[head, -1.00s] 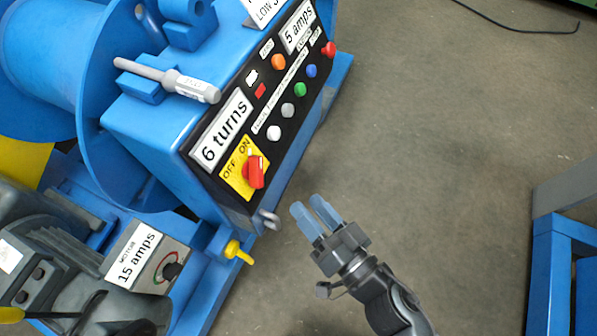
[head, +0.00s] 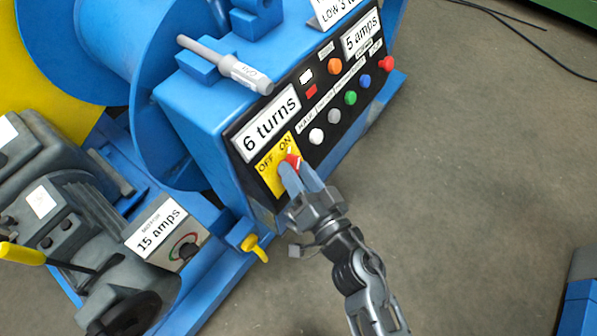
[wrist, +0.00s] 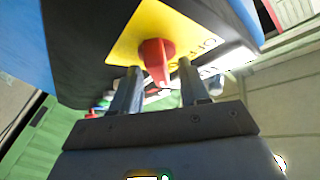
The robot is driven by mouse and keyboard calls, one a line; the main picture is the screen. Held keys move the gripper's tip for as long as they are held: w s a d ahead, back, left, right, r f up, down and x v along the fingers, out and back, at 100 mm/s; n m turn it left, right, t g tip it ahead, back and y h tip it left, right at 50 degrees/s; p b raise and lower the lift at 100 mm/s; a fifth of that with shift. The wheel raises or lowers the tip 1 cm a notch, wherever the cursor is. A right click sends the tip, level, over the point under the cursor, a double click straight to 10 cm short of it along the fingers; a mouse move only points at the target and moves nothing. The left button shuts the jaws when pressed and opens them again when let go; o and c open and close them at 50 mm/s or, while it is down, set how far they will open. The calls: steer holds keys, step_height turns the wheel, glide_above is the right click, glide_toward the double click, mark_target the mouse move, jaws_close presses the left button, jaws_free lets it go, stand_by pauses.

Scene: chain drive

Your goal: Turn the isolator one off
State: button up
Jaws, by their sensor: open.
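The isolator is a red rotary handle (head: 292,160) on a yellow plate (head: 268,172) marked OFF and ON, at the lower left of the black panel. In the head view its handle points toward the ON side and is partly hidden by my fingers. In the wrist view the red handle (wrist: 156,60) stands between my two fingers, with a gap showing on each side. My gripper (head: 301,176) is open at the plate, with its fingertips around the handle; it also shows in the wrist view (wrist: 157,82). I cannot tell whether either finger touches the handle.
Coloured push buttons (head: 350,97) run up the panel to the right of the isolator. A yellow key-like handle (head: 254,247) sticks out below the panel. A motor box (head: 165,235) labelled 15 amps stands lower left.

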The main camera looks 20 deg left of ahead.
jaws_close()
stand_by(0.4)
steer(key=shift+n, duration=0.4)
steer(key=n+g+y+p, duration=0.1)
steer(key=n+g+y, duration=0.1)
steer(key=n, duration=0.3)
steer(key=shift+w+y, duration=0.15)
steer(key=shift+y, duration=0.45)
steer(key=n+g+y, duration=0.1)
steer(key=n, duration=0.2)
steer(key=n+g+y, duration=0.1)
steer(key=n+g, duration=0.1)
steer(key=n, duration=0.1)
steer(key=shift+d+n+g+p, duration=0.1)
steer(key=shift+n+g+p, duration=0.2)
steer(key=shift+p, duration=0.05)
steer(key=n+g, duration=0.2)
steer(key=n, duration=0.1)
steer(key=n+g+y, duration=0.1)
steer(key=n+g, duration=0.1)
steer(key=n, duration=0.1)
steer(key=shift+w+n+b, duration=0.15)
steer(key=shift+n+b, duration=0.15)
steer(key=shift+b, duration=0.05)
steer(key=shift+n+g+h, duration=0.6)
steer(key=shift+n+g, duration=1.5)
steer(key=shift+n, duration=1)
